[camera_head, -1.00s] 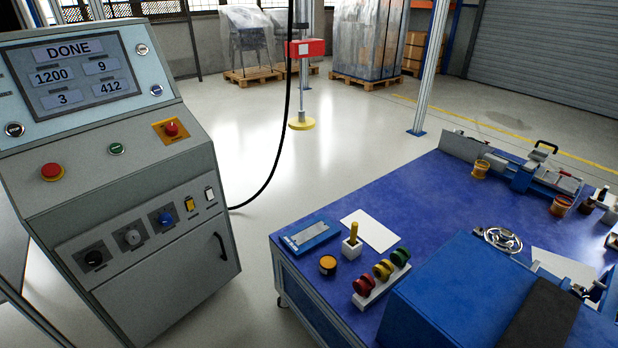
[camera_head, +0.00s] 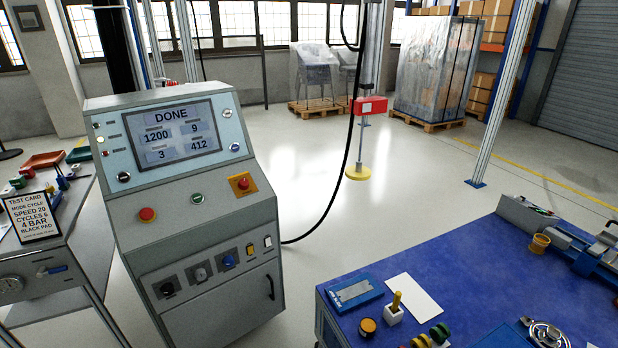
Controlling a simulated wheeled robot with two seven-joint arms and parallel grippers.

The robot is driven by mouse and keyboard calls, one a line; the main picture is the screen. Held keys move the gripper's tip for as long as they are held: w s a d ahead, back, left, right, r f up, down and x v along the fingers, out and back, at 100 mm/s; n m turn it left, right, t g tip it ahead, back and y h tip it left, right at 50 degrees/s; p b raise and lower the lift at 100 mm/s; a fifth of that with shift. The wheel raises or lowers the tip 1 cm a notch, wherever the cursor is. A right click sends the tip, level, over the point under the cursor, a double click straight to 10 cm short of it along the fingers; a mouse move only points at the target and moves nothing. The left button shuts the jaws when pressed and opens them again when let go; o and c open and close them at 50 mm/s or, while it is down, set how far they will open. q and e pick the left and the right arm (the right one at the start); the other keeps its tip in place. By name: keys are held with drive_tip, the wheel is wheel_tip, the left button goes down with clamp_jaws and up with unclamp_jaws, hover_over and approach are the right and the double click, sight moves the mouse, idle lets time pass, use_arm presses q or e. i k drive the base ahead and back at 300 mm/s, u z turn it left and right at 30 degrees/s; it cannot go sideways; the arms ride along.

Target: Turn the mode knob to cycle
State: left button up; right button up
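The grey control cabinet (camera_head: 205,215) stands left of centre. Its lower front panel has a row of three knobs: a black knob (camera_head: 167,289), a grey knob (camera_head: 201,274) and a blue knob (camera_head: 228,262). Their labels are too small to read, so I cannot tell which is the mode knob or where it points. The screen (camera_head: 175,135) reads DONE, 1200, 9, 3 and 412. A test card (camera_head: 31,218) at the left reads MODE CYCLE, SPEED 20, CYCLES 6, 4 BAR, BLACK PAD. Neither gripper is in view.
On the cabinet's sloped face are a red button (camera_head: 147,214), a green button (camera_head: 197,199) and a red button on yellow (camera_head: 243,184). A blue-topped table (camera_head: 460,270) fills the lower right. A grey side bench (camera_head: 90,235) stands left. Clear floor (camera_head: 305,200) lies between cabinet and table.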

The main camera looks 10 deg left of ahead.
sight(167, 288)
drive_tip(key=z, duration=1.35)
drive_tip(key=k, duration=0.4)
drive_tip(key=u, duration=1.35)
